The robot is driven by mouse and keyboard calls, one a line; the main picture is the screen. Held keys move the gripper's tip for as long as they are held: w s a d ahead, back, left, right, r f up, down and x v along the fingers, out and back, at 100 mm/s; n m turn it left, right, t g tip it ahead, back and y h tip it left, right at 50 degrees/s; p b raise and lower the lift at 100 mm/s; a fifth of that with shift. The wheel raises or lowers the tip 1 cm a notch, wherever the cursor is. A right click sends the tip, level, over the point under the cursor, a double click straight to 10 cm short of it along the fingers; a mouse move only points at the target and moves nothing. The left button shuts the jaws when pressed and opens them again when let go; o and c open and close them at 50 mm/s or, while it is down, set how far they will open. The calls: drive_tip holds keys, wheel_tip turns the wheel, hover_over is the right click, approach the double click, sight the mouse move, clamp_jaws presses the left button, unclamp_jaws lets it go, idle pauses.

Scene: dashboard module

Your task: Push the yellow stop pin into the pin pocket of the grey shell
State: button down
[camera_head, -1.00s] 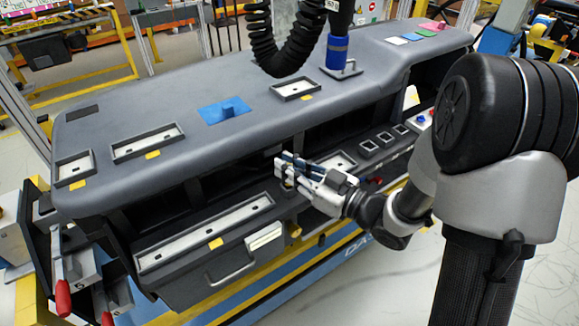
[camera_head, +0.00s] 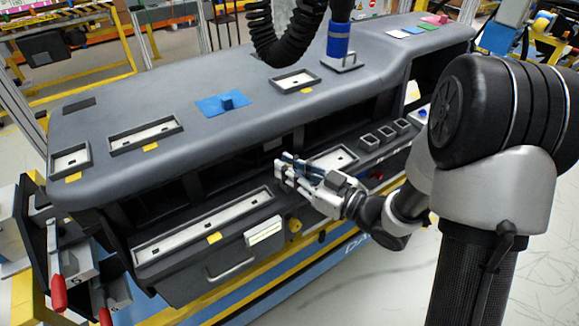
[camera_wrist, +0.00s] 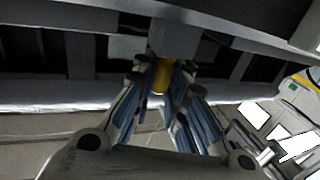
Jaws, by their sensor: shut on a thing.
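The yellow stop pin (camera_wrist: 161,76) stands between my fingers in the wrist view. My gripper (camera_wrist: 160,85) is shut on it, with blue-lined fingers on both sides. The far end of the pin meets or lies in front of a grey block (camera_wrist: 160,40); I cannot tell whether it is in a pocket. In the head view my gripper (camera_head: 283,168) is at the front opening of the grey shell (camera_head: 230,150), below its top. The pin is not clear in that view, and the pin pocket cannot be made out.
The shell's overhang lies just above and behind my gripper. A front ledge with a long tray (camera_head: 205,232) is to the left, and small square sockets (camera_head: 385,133) are to the right.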

drive_tip(key=shift+f, duration=0.25)
drive_tip(key=c, duration=1.5)
unclamp_jaws()
drive_tip(key=v, duration=1.2)
